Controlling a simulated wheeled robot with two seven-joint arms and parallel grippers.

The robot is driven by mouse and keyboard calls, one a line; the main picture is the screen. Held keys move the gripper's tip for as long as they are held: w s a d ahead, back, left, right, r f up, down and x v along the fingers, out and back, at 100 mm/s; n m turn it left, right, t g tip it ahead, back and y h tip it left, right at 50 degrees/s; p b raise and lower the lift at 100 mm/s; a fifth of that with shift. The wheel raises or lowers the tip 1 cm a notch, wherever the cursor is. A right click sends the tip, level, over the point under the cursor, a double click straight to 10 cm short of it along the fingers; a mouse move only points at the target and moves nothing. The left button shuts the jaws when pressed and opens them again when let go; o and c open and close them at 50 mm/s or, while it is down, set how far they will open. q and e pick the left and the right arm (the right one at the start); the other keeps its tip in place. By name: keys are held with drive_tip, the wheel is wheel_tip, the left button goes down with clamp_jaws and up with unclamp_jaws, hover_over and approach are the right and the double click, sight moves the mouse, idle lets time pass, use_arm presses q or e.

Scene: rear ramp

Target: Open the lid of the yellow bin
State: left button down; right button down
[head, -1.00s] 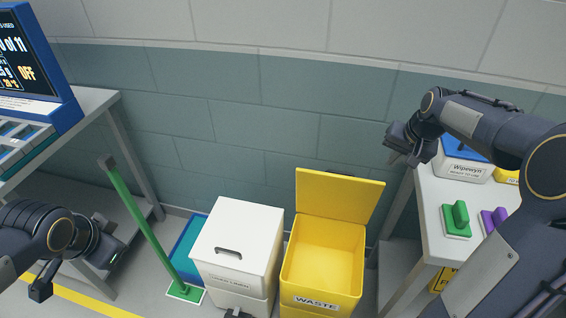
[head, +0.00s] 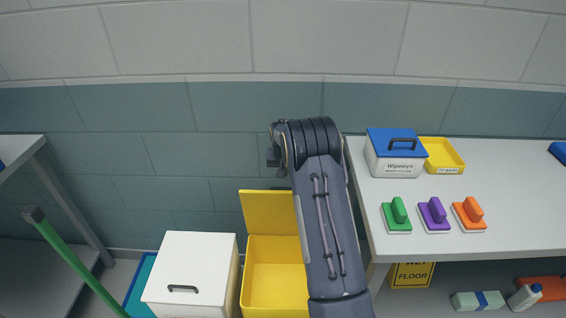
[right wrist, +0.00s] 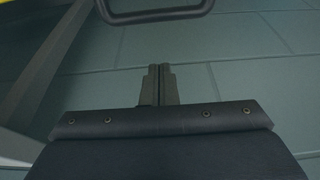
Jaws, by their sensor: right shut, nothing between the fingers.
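The yellow bin (head: 273,275) stands on the floor against the wall, between the white bin and the table. Its lid (head: 268,212) is open and stands up at the back. My right arm covers the bin's right side and part of the lid. My right gripper (right wrist: 159,68) is shut and empty in the right wrist view, with the wall behind it. A dark loop handle (right wrist: 155,17) shows beyond the fingertips, apart from them; what it belongs to is unclear. My left gripper is out of view.
A white lidded bin (head: 197,265) stands left of the yellow one, with a green-handled tool (head: 75,260) further left. The table (head: 500,195) at right holds a blue-lidded wipes box (head: 393,155), a yellow tray (head: 443,156) and several coloured scrubbers.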

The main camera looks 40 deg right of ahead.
drive_tip(key=s+a+f, duration=0.1)
drive_tip(key=s+a+p, duration=0.1)
drive_tip(key=shift+s+a+f, duration=0.1)
drive_tip(key=shift+s+f, duration=0.2)
drive_tip(key=shift+f, duration=0.05)
